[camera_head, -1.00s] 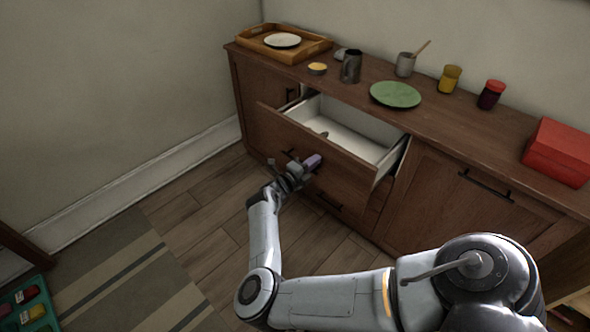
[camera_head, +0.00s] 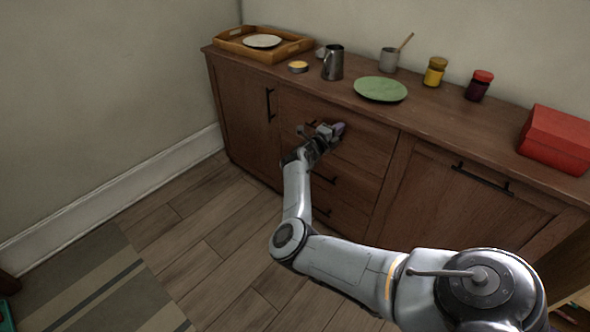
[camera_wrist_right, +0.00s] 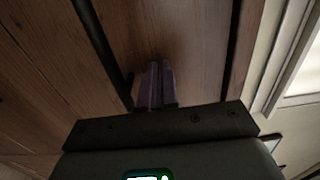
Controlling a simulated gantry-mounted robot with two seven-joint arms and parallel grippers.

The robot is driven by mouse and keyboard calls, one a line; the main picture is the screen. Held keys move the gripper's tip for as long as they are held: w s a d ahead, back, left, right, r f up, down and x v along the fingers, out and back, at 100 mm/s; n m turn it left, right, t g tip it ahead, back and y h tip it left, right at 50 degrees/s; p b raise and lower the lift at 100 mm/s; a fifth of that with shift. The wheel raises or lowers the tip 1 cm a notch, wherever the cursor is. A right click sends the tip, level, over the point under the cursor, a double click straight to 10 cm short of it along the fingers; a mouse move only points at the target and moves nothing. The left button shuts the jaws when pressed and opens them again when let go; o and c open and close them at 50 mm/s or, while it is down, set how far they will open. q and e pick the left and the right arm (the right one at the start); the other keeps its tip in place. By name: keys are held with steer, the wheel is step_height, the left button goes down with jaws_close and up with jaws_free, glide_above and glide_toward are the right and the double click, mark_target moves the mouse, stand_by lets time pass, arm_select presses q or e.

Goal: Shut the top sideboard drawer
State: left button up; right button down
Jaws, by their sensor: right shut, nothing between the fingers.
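The top sideboard drawer (camera_head: 365,143) looks flush with the front of the wooden sideboard (camera_head: 425,130) in the head view, and no drawer interior shows there. My right gripper (camera_head: 338,130) is at this drawer's front, beside its dark handle (camera_head: 310,124), which it partly covers. In the right wrist view its purple fingers (camera_wrist_right: 155,86) are together and empty, pointing at the wooden front. They seem to touch it, but the contact itself is hard to see. My left gripper is not in view.
Lower drawers with dark handles (camera_head: 325,178) sit below. On the sideboard top are a tray with a plate (camera_head: 262,41), a metal mug (camera_head: 333,62), a green plate (camera_head: 381,89), jars (camera_head: 435,72) and a red box (camera_head: 557,138).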

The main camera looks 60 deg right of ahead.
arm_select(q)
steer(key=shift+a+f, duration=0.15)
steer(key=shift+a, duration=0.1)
arm_select(e)
steer(key=shift+d+f, duration=0.15)
steer(key=shift+d, duration=0.15)
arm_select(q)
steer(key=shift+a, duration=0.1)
arm_select(e)
steer(key=shift+s, duration=0.1)
steer(key=shift+a, duration=0.1)
